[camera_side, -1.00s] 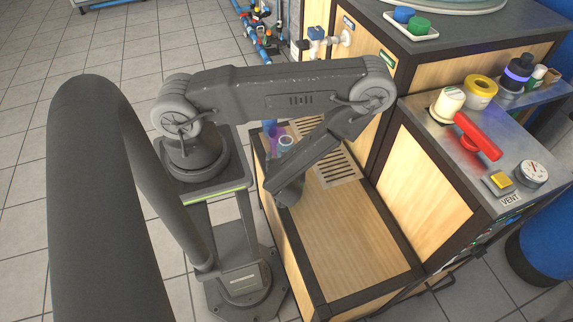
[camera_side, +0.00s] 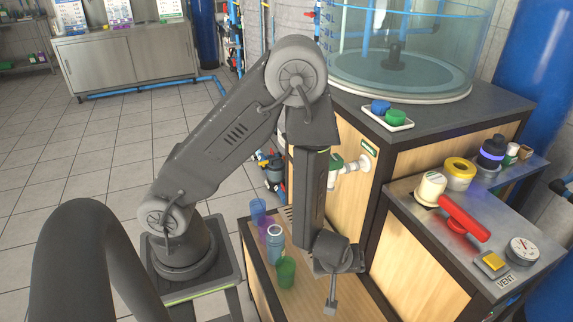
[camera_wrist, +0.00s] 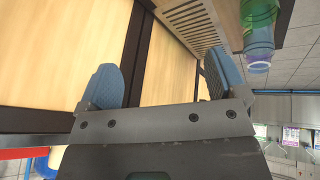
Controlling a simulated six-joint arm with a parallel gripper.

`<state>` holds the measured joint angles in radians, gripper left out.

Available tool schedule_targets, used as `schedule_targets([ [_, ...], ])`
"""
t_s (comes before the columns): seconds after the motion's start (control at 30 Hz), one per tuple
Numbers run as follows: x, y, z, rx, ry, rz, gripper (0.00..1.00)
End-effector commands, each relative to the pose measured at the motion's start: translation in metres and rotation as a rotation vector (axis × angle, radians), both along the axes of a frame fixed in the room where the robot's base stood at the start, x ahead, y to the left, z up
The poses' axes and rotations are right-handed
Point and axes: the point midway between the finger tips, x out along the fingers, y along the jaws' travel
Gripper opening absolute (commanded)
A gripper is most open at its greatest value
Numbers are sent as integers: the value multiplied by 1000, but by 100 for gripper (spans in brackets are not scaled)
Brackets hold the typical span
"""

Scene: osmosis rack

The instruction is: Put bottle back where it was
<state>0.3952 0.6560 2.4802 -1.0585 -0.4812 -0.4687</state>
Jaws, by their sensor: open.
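A light blue bottle (camera_side: 275,246) with a pale top stands upright on the low wooden counter, in a row with cups. In the wrist view, the green and bluish vessels overlap at the upper right, and the pale end (camera_wrist: 257,66) is probably the bottle's. My gripper (camera_side: 331,306) hangs to the right of the row, apart from it, over the counter. In the wrist view my gripper (camera_wrist: 162,65) shows two blue fingers spread wide with nothing between them.
A green cup (camera_side: 286,271) stands in front of the bottle; purple (camera_side: 264,228) and blue (camera_side: 257,211) cups stand behind it. A drain grate (camera_wrist: 215,64) is set in the counter.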

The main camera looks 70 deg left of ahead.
Motion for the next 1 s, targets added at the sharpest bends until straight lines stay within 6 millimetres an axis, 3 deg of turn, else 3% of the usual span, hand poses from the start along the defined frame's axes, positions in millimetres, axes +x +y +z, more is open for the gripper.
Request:
schedule_targets([
  [0.03,12,-11,26,-67,-21,-56,90],
  [0.1,21,-24,58,-140,-32,-156,90],
  [0.23,25,-40,120,-223,-58,-359,90],
  [0.37,14,-42,179,-232,-82,-566,90],
  [0.5,-13,-32,233,-165,-88,-772,90],
  [0.7,-66,0,284,24,-42,-984,90],
  [0.83,-95,20,300,140,12,-1046,90],
  [1.0,-116,35,307,217,61,-1072,90],
])
